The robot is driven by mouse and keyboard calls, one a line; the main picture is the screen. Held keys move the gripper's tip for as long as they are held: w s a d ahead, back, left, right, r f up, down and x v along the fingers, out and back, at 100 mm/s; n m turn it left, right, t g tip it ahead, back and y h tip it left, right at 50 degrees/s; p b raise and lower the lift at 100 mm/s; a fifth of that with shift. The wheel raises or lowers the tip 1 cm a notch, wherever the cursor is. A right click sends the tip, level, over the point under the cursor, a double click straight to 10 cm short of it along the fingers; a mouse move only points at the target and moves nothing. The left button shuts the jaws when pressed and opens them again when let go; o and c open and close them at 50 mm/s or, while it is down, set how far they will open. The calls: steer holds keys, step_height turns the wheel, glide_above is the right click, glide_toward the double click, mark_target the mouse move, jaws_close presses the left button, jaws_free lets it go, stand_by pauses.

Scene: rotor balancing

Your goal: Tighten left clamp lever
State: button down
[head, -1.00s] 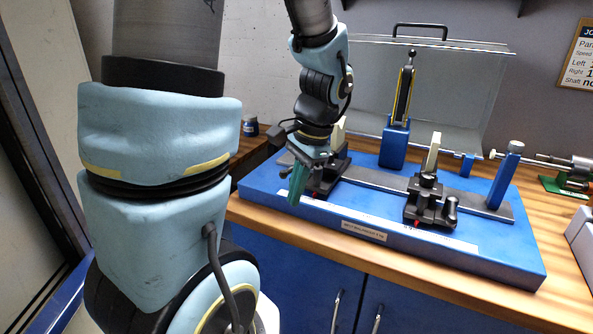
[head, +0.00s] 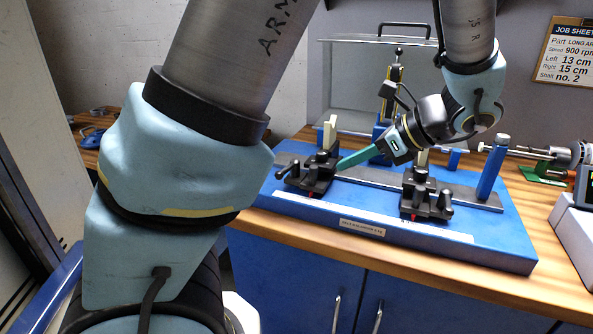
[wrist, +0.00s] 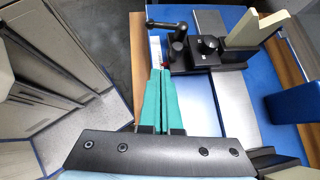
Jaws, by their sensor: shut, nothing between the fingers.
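The left clamp (head: 312,179) is a black block on the rail of the blue balancing stand, with a cream upright behind it. Its lever (head: 288,170) is a short dark bar with a ball end, sticking out at the block's left side. In the wrist view the lever (wrist: 166,25) lies across the top of the clamp, beyond my fingertips. My gripper (head: 342,164) has green fingers, shut and empty, pointing left and slightly down at the clamp's right side. In the wrist view the fingertips (wrist: 160,72) are close to the block; I cannot tell whether they touch.
The right clamp (head: 426,196) stands on the same rail (head: 375,180). A blue post (head: 493,167) rises at the rail's right end. A clear guard (head: 350,75) is behind. A job sheet (head: 570,55) hangs at right.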

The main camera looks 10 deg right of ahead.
stand_by(0.3)
steer(key=p+x, duration=0.1)
steer(key=x, duration=0.8)
steer(key=shift+w+a+f+p, duration=0.15)
steer(key=shift+a+f+p, duration=0.1)
steer(key=shift+p, duration=0.1)
steer(key=shift+w+a+r+p, duration=0.2)
steer(key=shift+w+a+p, duration=0.25)
steer(key=shift+w+a, duration=0.85)
steer(key=shift+a, duration=0.3)
